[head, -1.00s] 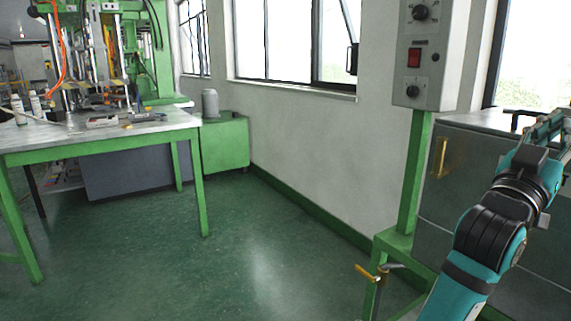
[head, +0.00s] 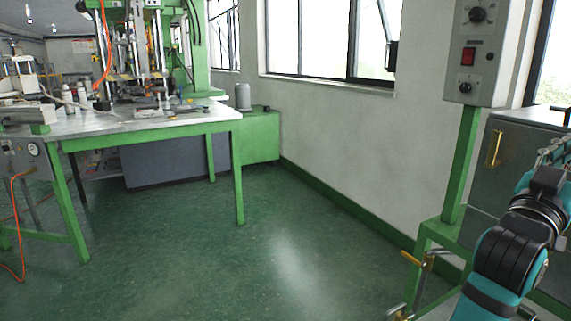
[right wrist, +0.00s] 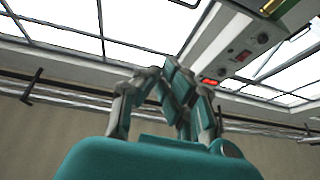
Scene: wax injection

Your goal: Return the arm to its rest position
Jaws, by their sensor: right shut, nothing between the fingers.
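My right arm (head: 512,247), teal and black, is raised at the right edge of the head view. Its gripper (head: 556,150) is partly cut off by that edge, in front of a grey metal cabinet (head: 515,160). In the right wrist view the gripper (right wrist: 178,85) points up past a wall and bright windows, with its fingers together and nothing held. I cannot tell how close it is to the cabinet. My left arm and gripper are not in view.
A control box (head: 476,50) stands on a green post (head: 460,165) beside the cabinet. Yellow-handled valves (head: 418,260) stick out low near my arm. A white-topped green-legged worktable (head: 110,124) with machinery stands at the left. The green floor (head: 250,270) between is clear.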

